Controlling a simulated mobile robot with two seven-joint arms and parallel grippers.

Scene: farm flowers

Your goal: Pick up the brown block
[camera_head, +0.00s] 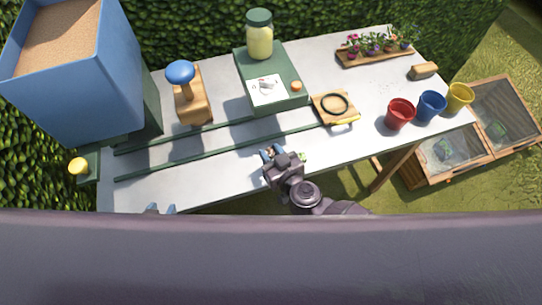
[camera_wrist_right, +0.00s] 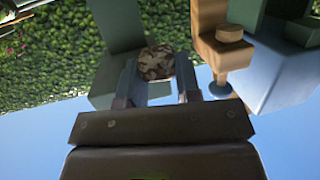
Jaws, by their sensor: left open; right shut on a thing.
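My right gripper (camera_head: 270,153) is over the front part of the grey table. In the right wrist view its fingers (camera_wrist_right: 157,85) are shut on a mottled brown block (camera_wrist_right: 155,63), which sits between the fingertips. In the head view I cannot make out this block at the gripper.
The table (camera_head: 225,150) holds two green rails (camera_head: 215,148), a wooden stand with a blue knob (camera_head: 181,73), a green box (camera_head: 285,100) with a jar (camera_head: 259,38), a wooden tray (camera_head: 335,107), a flower planter (camera_head: 378,55), and red (camera_head: 399,114), blue (camera_head: 431,106) and yellow (camera_head: 459,97) pots. A tall blue hopper (camera_head: 70,95) stands left.

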